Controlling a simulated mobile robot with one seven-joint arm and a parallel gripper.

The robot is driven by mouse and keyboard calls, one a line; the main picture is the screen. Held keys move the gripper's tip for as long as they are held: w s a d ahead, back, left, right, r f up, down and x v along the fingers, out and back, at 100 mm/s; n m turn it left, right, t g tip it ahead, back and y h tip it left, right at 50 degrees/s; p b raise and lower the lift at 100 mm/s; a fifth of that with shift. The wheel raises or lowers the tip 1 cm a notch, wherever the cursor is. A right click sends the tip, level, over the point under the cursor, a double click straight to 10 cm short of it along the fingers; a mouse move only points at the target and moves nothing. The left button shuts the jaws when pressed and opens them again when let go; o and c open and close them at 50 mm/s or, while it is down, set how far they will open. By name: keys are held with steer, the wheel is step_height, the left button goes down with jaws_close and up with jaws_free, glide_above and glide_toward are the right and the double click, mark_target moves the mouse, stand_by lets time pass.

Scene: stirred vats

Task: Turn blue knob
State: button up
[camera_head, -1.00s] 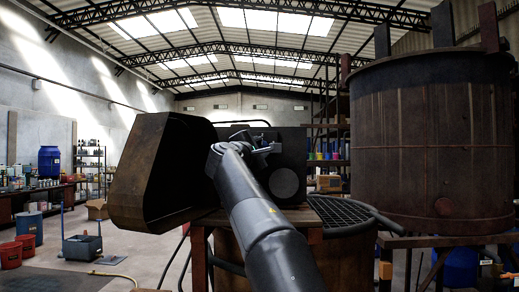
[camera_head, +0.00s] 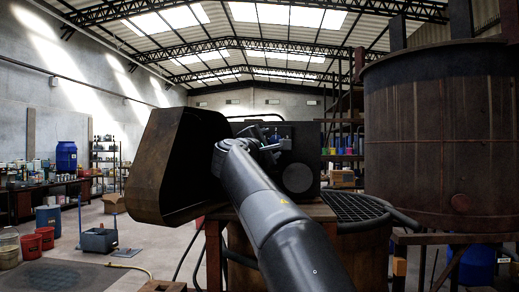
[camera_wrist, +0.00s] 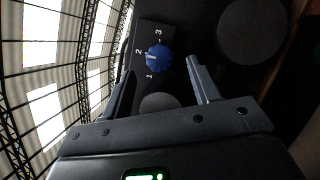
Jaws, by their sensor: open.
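The blue knob (camera_wrist: 158,58) is on a dark panel in the wrist view, with the marks 1, 2 and 3 beside it. My gripper (camera_wrist: 158,80) is open, its two fingers pointing toward the panel with the knob between and just past the tips. I cannot tell whether either finger touches the knob. In the head view, my gripper (camera_head: 268,145) is in front of the dark control box (camera_head: 306,145), and my arm hides part of the box; the knob cannot be made out clearly there.
A rusty open hood (camera_head: 160,165) stands left of the box. A grated vat (camera_head: 355,207) is right of it, with a big rusty vat (camera_head: 440,140) behind. Red buckets (camera_head: 32,244) and a grey container (camera_head: 99,240) stand on the floor at left.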

steer(key=v, duration=0.7)
steer(key=shift+s, duration=0.15)
steer(key=shift+a, duration=0.1)
steer(key=s+d+f+m+g, duration=0.1)
steer(key=d+f, duration=0.1)
steer(key=d, duration=0.3)
steer(key=s+d+f+m+g, duration=0.1)
steer(key=d+m, duration=0.1)
steer(key=d, duration=0.3)
steer(key=s+d+f+m+g, duration=0.1)
steer(key=d+f, duration=0.1)
steer(key=d, duration=0.2)
steer(key=shift+s+d+f+m+g, duration=0.2)
steer(key=shift+d+f+m+g, duration=0.1)
steer(key=shift+d+m, duration=0.1)
steer(key=s+d+f+m+g, duration=0.3)
steer(key=s+d+f+m, duration=0.2)
steer(key=s+d+f, duration=0.3)
steer(key=s+d+f+m+g+y, duration=0.35)
steer(key=s+f, duration=0.55)
steer(key=f, duration=0.4)
steer(key=s+a+f+m+g+y, duration=0.3)
steer(key=s+a+f+m, duration=0.1)
steer(key=s+f, duration=1.1)
step_height(320, 180, down, 4)
steer(key=shift+s+a+r+m, duration=0.15)
steer(key=shift+s+a+m, duration=0.2)
steer(key=shift+m, duration=0.5)
steer(key=shift+d, duration=0.1)
steer(key=shift+c, duration=0.3)
